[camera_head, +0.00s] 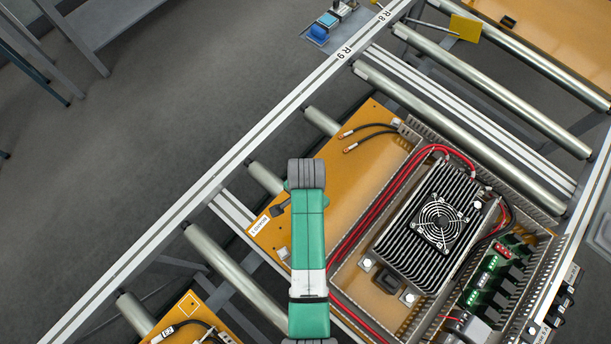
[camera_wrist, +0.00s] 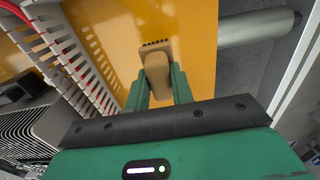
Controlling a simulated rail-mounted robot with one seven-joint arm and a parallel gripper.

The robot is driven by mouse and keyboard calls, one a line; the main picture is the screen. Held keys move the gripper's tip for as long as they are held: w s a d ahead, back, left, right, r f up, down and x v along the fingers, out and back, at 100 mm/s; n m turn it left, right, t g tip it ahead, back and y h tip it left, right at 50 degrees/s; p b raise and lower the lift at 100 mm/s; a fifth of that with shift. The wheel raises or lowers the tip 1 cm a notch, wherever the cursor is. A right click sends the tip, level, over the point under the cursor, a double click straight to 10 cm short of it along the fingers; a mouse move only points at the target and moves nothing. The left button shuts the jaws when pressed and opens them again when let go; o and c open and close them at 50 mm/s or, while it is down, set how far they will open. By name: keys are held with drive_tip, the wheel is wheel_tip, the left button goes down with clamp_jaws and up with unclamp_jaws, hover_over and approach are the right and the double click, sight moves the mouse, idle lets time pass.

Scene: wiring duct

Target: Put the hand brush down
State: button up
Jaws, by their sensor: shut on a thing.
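The hand brush (camera_wrist: 156,66) shows in the wrist view as a tan wooden piece with a row of small dark marks at its far end. My gripper (camera_wrist: 159,78) is shut on it, with a green finger on each side. Behind the brush is the orange-yellow board (camera_wrist: 200,40); whether the brush touches it I cannot tell. In the head view my green arm hangs over the left part of this board (camera_head: 345,170) and hides most of the gripper. A small dark shape shows at the arm's left side there, too unclear to name.
Slotted wiring duct (camera_head: 345,250) with red wires runs beside a finned heatsink with a fan (camera_head: 440,222). Two black cables (camera_head: 370,132) lie on the board's upper part. Metal rollers (camera_head: 235,275) and a rail (camera_head: 250,140) border the board. Bare board shows around the cables.

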drive_tip(key=shift+f+b, duration=0.45)
drive_tip(key=shift+f, duration=1.4)
drive_tip(key=shift+f, duration=0.2)
drive_tip(key=o, duration=0.9)
drive_tip(key=shift+r, duration=0.15)
wheel_tip(320, 180, up, 12)
drive_tip(key=shift+r+p, duration=0.1)
drive_tip(key=shift+p, duration=1.15)
